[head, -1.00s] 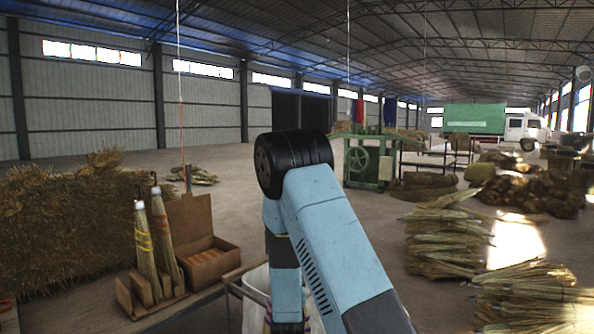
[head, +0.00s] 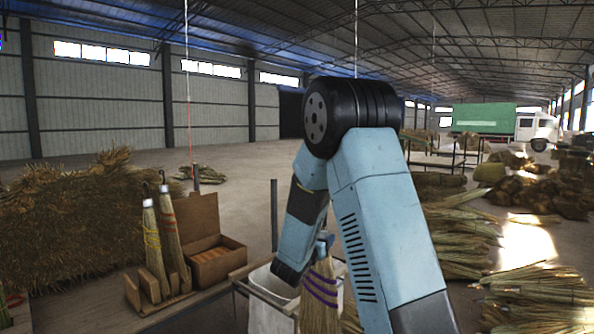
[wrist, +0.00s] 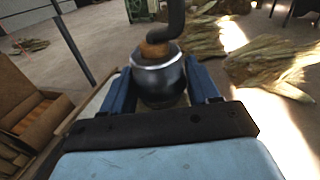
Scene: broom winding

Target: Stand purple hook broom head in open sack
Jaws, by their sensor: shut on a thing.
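The purple-banded broom head (head: 320,290) hangs bristles down in the head view. Its silver cap (wrist: 158,76) and black hook (wrist: 176,18) show in the wrist view. My gripper (wrist: 165,84) is shut on the cap, with a blue finger on each side; in the head view my gripper (head: 325,241) is partly hidden by my arm. The white open sack (head: 262,316) hangs in a metal frame at the bottom centre. The bristles overlap the sack's right part in the picture. I cannot tell whether they are inside it, and their lower end is out of view.
A thin post (head: 274,215) rises behind the sack. Straw bundles (head: 460,240) lie at right.

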